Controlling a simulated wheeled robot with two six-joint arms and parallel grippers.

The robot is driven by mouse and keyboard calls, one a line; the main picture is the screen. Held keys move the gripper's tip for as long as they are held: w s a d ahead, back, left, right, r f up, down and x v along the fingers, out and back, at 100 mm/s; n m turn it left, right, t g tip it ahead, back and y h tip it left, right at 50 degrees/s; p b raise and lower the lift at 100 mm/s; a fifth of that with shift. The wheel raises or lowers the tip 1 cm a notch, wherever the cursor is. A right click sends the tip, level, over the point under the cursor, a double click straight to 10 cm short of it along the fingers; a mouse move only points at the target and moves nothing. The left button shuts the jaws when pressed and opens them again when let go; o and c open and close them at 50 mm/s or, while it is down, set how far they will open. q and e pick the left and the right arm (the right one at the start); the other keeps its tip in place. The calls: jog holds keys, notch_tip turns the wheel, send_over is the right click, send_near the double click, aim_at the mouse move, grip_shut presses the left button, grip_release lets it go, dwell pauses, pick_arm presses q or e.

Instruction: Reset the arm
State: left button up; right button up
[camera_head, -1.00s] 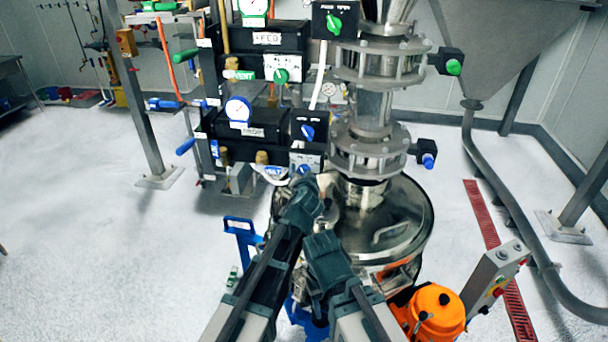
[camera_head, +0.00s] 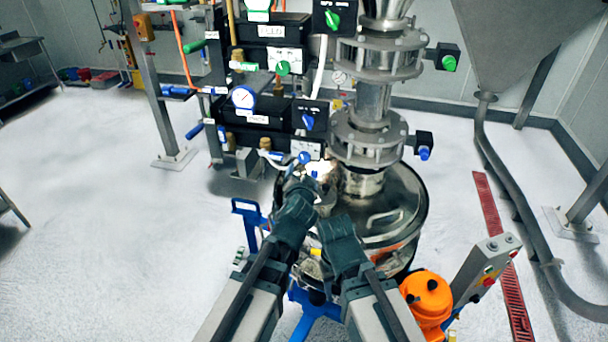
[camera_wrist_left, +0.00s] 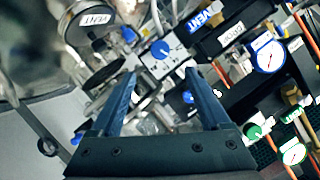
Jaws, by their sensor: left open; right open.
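My left gripper (camera_head: 302,179) is in front of the lower valve panel, beside the steel sifter column (camera_head: 369,135). In the left wrist view its two dark fingers (camera_wrist_left: 156,86) are spread with a gap between them. A small white box with a blue knob (camera_wrist_left: 160,49) shows just beyond the tips; I cannot tell whether anything touches. My right gripper (camera_head: 318,258) is lower, beside the round steel vessel (camera_head: 400,204). Its fingers are small and partly lost against the metal behind, and I see nothing held in it.
Black panels with gauges (camera_head: 243,97) and knobs stand above my left gripper. An orange unit (camera_head: 428,298) and a grey control box (camera_head: 484,268) stand at lower right. A blue frame (camera_head: 247,213) is left of the vessel. The white floor (camera_head: 90,220) at left is mostly clear.

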pick_arm(q)
jog(key=s+a+f+n+g+y+b, duration=0.1)
jog(key=s+a+f+g+b, duration=0.25)
jog(key=f, duration=0.55)
jog(key=s+f+n+g+y+b, duration=0.1)
jog(key=s+f+n+g+b, duration=0.15)
jog(key=s+f+b, duration=0.5)
jog(key=s+d+f+g+h+b, duration=0.1)
jog(key=s+d+f+g+b, duration=0.1)
jog(key=s+f+g, duration=0.6)
jog(key=s+f+b, duration=0.1)
jog(key=s+f, duration=0.3)
jog(key=s, duration=0.3)
jog(key=shift+d+f, duration=0.15)
jog(key=shift+f, duration=0.1)
